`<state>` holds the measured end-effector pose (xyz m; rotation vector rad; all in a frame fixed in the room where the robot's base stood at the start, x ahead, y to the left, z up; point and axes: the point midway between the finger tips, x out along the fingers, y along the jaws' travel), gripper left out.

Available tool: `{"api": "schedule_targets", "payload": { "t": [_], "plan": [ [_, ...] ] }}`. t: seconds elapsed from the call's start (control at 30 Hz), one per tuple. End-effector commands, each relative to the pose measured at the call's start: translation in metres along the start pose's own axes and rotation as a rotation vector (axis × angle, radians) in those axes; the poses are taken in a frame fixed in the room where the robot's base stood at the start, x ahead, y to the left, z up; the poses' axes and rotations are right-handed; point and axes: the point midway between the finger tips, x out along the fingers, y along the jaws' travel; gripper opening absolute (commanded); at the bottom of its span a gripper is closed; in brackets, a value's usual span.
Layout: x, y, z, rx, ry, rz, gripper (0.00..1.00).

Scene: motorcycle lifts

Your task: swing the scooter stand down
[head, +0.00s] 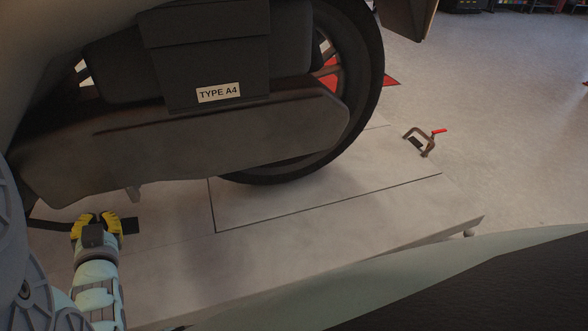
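The scooter's dark lower body (200,140), with a "TYPE A4" label, fills the upper left in the head view. Its rear wheel (365,80) rests on the pale lift platform (330,205). A small grey piece (133,195) pokes out below the body; I cannot tell whether it is part of the stand. A black bar (130,226) shows low at the left, partly hidden behind my gripper. My gripper (98,215), with yellow fingers, is at the lower left, just below the scooter body. Its fingertips face away, so any grip or contact is unclear.
A brown clamp with a red handle (425,140) is at the platform's right side. A red patch (391,81) shows on the floor behind the wheel. A dark surface with a pale green edge (480,280) covers the lower right.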

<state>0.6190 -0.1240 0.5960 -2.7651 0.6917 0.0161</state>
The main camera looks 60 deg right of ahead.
Motion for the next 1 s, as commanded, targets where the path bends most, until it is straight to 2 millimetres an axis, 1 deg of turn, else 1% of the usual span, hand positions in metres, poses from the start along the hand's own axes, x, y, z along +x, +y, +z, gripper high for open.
{"api": "schedule_targets", "payload": {
  "t": [0.03, 0.3, 0.37, 0.6, 1.0],
  "plan": [
    [0.004, 0.001, 0.014, 0.028, 0.000, -0.027, 0.00],
    [0.021, 0.003, 0.039, 0.189, -0.004, -0.129, 0.00],
    [0.024, 0.003, 0.042, 0.212, -0.001, -0.139, 0.00],
    [0.032, 0.002, 0.052, 0.209, -0.002, -0.133, 0.00],
    [0.034, 0.002, 0.055, 0.207, -0.003, -0.132, 0.00]
  ]
}}
